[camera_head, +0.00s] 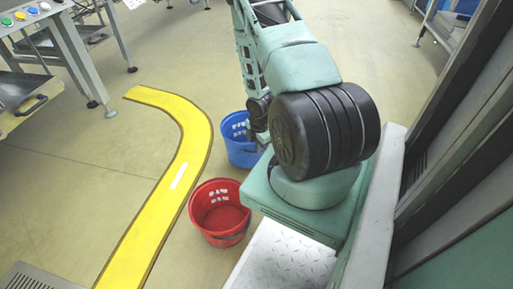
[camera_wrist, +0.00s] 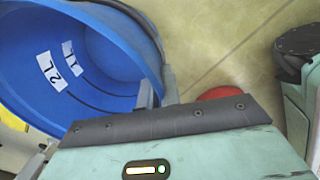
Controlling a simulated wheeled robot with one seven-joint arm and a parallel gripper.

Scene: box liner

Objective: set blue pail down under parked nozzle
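The blue pail (camera_head: 242,146) is at the middle of the head view, next to my arm and behind the red pail. In the wrist view the blue pail (camera_wrist: 100,65) fills the upper left, its open mouth facing the camera. White labels marked 1L and 2L show on its inner wall. My gripper (camera_head: 258,135) is at the pail's right side in the head view, partly hidden by my arm. Grey finger parts of my gripper (camera_wrist: 158,92) show against the pail's rim and dark handle. I cannot tell whether they are closed on it. No nozzle can be made out.
A red pail (camera_head: 219,212) stands in front of the blue one; part of it shows in the wrist view (camera_wrist: 226,93). A curved yellow strip (camera_head: 170,180) runs along the floor to the left. A table with coloured buttons (camera_head: 36,12) is at upper left. Floor behind is open.

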